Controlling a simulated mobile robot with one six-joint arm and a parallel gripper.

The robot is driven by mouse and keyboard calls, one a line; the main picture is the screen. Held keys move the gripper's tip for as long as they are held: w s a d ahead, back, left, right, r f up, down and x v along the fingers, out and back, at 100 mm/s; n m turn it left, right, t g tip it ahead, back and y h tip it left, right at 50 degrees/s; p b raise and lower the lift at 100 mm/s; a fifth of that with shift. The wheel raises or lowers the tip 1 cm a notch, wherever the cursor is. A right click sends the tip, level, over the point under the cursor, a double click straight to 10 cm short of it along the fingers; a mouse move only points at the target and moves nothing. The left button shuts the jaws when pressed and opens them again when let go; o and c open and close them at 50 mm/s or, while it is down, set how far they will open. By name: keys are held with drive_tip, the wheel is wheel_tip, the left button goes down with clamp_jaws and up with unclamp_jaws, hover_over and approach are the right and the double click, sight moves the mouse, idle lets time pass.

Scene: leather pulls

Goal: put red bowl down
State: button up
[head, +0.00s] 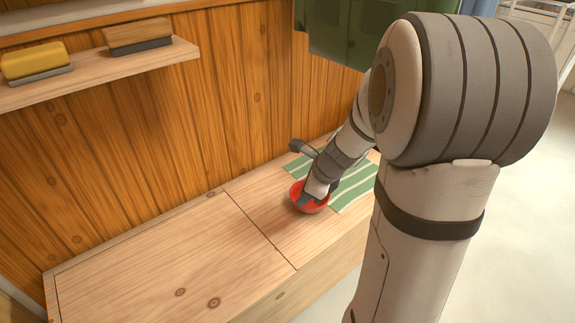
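The red bowl (296,191) is near the right end of the wooden bench top, by the left edge of a green striped cloth. My gripper (307,201) is at the bowl, with its end reaching down over the inside. The arm hides part of the bowl. I cannot tell whether the fingers are closed on the rim, or whether the bowl touches the bench or is held just above it.
The wooden bench (165,260) is clear to the left of the bowl. The green and white striped cloth (355,188) lies at right, partly behind my arm. A wall shelf (120,66) at upper left holds a yellow block (34,60) and a brown block (137,34). A green object (335,35) hangs above.

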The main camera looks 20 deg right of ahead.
drive_tip(key=w+d+f+m, duration=0.2)
drive_tip(key=d+f+m, duration=0.1)
drive_tip(key=m, duration=0.2)
drive_tip(key=w+d+f+m+t+h+b, duration=0.1)
drive_tip(key=w+d+f+m, duration=0.1)
drive_tip(key=d+m, duration=0.2)
drive_tip(key=w+d+f+m, duration=0.2)
drive_tip(key=d+f+m, duration=0.1)
drive_tip(key=d+m, duration=0.1)
drive_tip(key=shift+w+d+f+m+h+b, duration=0.1)
drive_tip(key=shift+w+f+m+h+b, duration=0.25)
drive_tip(key=shift+m, duration=0.55)
drive_tip(key=b+x, duration=0.1)
drive_tip(key=x, duration=0.1)
drive_tip(key=b+x, duration=0.2)
drive_tip(key=shift+s+f, duration=0.2)
drive_tip(key=shift+s, duration=0.1)
drive_tip(key=shift+w+f+b, duration=0.25)
drive_tip(key=shift+b, duration=0.1)
drive_tip(key=shift+r, duration=0.15)
drive_tip(key=shift+c, duration=0.2)
clamp_jaws()
